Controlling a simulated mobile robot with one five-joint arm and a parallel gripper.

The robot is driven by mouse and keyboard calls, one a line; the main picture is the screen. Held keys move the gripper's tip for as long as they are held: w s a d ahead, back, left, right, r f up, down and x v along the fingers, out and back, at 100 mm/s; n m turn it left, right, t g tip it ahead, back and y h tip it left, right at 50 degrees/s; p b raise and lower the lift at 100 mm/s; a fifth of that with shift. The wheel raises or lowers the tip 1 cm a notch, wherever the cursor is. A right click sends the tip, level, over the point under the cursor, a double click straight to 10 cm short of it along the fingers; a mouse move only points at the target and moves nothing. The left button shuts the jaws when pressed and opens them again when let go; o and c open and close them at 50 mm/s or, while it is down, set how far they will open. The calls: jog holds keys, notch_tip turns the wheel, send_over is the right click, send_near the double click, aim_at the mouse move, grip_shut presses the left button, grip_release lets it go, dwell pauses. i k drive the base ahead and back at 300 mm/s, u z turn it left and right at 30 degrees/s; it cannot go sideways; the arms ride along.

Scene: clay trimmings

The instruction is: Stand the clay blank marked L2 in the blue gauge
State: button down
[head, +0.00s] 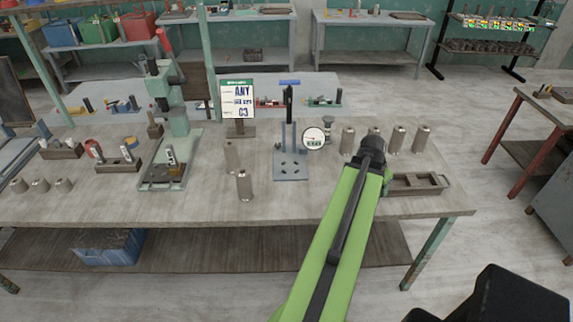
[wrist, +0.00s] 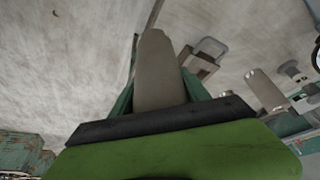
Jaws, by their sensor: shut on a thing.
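In the wrist view my gripper (wrist: 158,94) is shut on a grey-brown clay blank (wrist: 155,60), with a green finger on each side of it. No mark can be read on the blank. In the head view the black wrist of my arm hides most of the gripper, which is by the right part of the bench. A blue-grey gauge stand (head: 291,166) with a flat base, a black plunger and a blue top bar stands left of my wrist. A round dial (head: 313,138) is at its right side. The held blank is apart from this stand.
Several grey cylinders (head: 397,139) stand around my wrist. A brown tray (head: 415,184) lies to its right. A cylinder (head: 244,186) and a sign (head: 237,101) are left of the stand. A green press (head: 172,120) is farther left. The bench front between is clear.

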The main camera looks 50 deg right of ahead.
aim_at(290, 167)
jog(key=i, duration=0.95)
jog(key=z, duration=0.05)
